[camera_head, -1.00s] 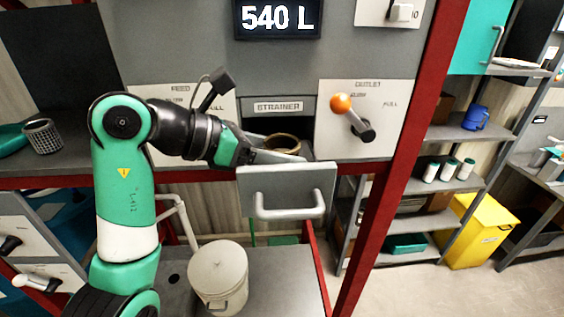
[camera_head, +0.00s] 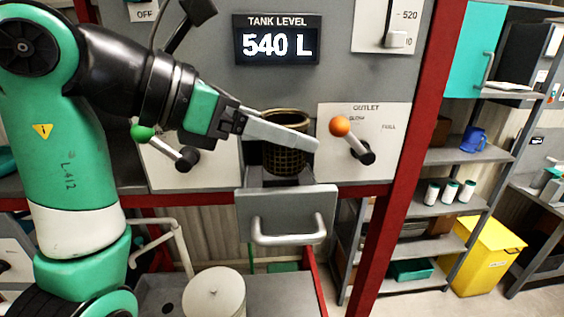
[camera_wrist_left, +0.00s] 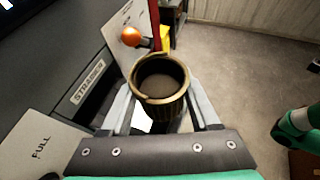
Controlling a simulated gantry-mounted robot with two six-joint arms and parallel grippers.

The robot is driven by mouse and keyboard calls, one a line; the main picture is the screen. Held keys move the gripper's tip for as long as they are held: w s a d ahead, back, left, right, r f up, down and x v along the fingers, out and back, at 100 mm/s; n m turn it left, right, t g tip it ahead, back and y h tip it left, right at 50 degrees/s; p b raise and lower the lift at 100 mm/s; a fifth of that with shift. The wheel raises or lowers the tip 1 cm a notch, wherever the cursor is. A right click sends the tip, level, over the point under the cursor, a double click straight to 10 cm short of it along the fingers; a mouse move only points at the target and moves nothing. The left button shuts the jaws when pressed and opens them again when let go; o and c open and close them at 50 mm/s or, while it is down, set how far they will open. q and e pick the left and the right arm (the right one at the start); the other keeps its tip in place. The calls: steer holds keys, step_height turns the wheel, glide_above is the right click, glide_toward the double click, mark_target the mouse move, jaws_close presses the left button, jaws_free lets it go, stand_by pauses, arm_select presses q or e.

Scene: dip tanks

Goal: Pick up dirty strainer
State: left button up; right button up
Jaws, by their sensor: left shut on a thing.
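The dirty strainer (camera_head: 286,160) is a dark mesh basket with a brass-coloured rim. My left gripper (camera_head: 288,137) is shut on it near the rim and holds it upright above the open strainer drawer (camera_head: 287,208). In the left wrist view the strainer (camera_wrist_left: 162,82) sits between my two fingers (camera_wrist_left: 160,106), its inside brown and dark. One finger covers part of the strainer in the head view. My right gripper is not in view.
An orange-knobbed outlet lever (camera_head: 340,126) is close to the right of the strainer. A green-knobbed lever (camera_head: 143,132) is on the left, near my arm. A lidded pale bucket (camera_head: 214,294) stands below. Red frame posts (camera_head: 396,150) bound the panel.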

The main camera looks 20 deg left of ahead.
mark_target(293, 128)
arm_select(q)
steer(key=shift+s+d+r+b, duration=0.6)
steer(key=shift+s+d+b, duration=0.05)
steer(key=shift+s+b, duration=0.65)
steer(key=shift+s+d+r+b, duration=0.55)
steer(key=shift+s+d+b, duration=0.1)
steer(key=shift+s+b, duration=0.65)
steer(key=shift+s+d+r+b, duration=0.65)
steer(key=shift+s+b, duration=0.5)
steer(key=shift+b, duration=0.25)
